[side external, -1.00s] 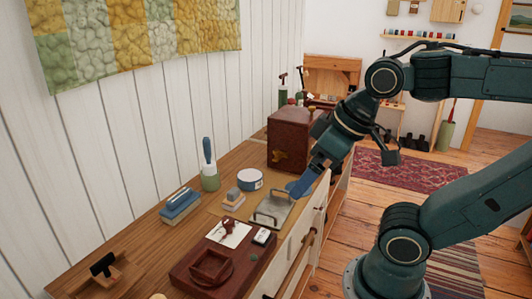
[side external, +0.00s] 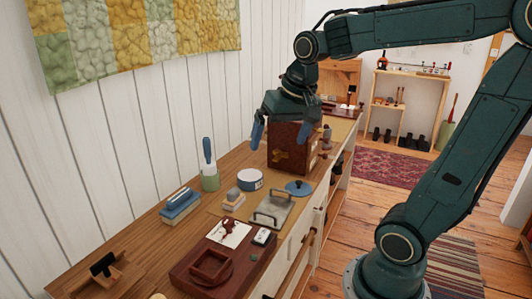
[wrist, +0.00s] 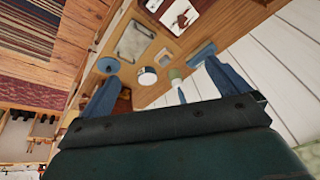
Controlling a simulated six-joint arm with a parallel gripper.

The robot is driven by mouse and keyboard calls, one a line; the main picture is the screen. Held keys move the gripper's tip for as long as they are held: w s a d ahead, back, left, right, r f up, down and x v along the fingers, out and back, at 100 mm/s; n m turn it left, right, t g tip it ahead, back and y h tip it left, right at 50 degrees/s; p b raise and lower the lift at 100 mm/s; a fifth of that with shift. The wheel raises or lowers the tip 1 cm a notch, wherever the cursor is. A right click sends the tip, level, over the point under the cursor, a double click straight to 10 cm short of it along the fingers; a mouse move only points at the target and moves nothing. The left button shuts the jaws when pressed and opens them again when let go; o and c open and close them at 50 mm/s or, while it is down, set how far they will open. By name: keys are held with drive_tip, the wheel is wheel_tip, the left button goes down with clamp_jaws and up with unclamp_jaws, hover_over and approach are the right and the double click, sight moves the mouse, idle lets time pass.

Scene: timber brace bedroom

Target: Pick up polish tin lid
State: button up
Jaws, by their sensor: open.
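The polish tin lid seems to be the blue round lid with a small knob (side external: 299,188), lying on the worktop beside a metal-handled tray (side external: 270,209). It also shows in the wrist view (wrist: 108,65). My gripper (side external: 281,137) is open and empty, blue fingers spread wide, raised above the worktop in front of the dark red box. In the wrist view my gripper (wrist: 162,74) spans the tin, with the lid near the left finger's tip.
The dark red box (side external: 286,158) stands behind the lid.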

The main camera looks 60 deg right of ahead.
drive_tip(key=w+d+f+m+g, duration=0.1)
drive_tip(key=w+d+f+m, duration=0.1)
drive_tip(key=w+d+m, duration=0.45)
drive_tip(key=m+g+y, duration=0.1)
drive_tip(key=m+g, duration=0.2)
drive_tip(key=m, duration=0.6)
hover_over(299, 181)
wheel_tip(299, 181, down, 16)
drive_tip(key=f, duration=0.1)
drive_tip(key=shift+s+f, duration=0.1)
drive_tip(key=shift+f, duration=3.95)
drive_tip(key=shift+a+f, duration=0.1)
drive_tip(key=shift+f, duration=2.5)
drive_tip(key=c, duration=0.6)
